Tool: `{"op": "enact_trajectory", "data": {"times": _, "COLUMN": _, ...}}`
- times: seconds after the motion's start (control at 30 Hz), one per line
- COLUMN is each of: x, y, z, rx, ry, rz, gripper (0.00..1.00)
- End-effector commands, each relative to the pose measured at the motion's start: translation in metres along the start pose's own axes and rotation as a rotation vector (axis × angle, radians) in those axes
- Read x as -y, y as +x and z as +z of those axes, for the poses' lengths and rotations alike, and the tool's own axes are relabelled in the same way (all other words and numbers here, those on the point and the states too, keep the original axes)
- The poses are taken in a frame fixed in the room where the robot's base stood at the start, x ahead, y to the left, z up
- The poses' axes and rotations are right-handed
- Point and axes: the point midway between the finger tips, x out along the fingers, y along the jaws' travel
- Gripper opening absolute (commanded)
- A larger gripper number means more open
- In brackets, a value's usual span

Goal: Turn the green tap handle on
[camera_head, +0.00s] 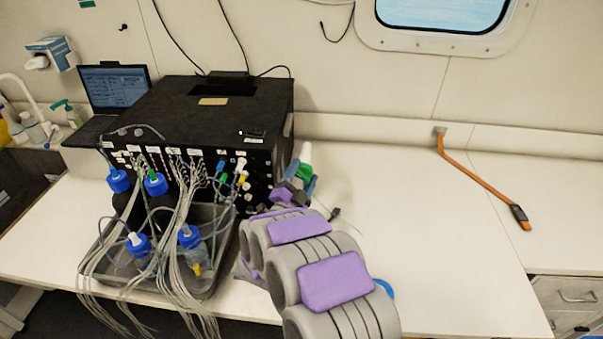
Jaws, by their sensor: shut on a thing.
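A green piece (305,172), which looks like the green tap handle, shows at the right end of the black box (215,100), below a white part. My gripper (302,176) is at this green piece, with its blue-grey fingers on either side of it. The gripper is shut on it. My grey and purple arm reaches in from the lower right and hides part of the box's front and the tap's lower part. How far the handle is turned is too small to tell.
A grey tray (103,252) with blue-capped bottles (138,243) and many loose tubes stands in front of the box. A laptop (114,86) is at the left. The white table (430,240) is mostly clear there.

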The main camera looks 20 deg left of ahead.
Motion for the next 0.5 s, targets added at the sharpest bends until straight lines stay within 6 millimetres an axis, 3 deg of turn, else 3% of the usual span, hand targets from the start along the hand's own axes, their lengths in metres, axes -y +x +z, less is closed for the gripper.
{"op": "enact_trajectory", "data": {"times": 0.5, "x": -0.0055, "y": -0.0026, "z": 0.0037, "rx": 0.010, "ry": -0.092, "rz": -0.028, "gripper": 0.34}}
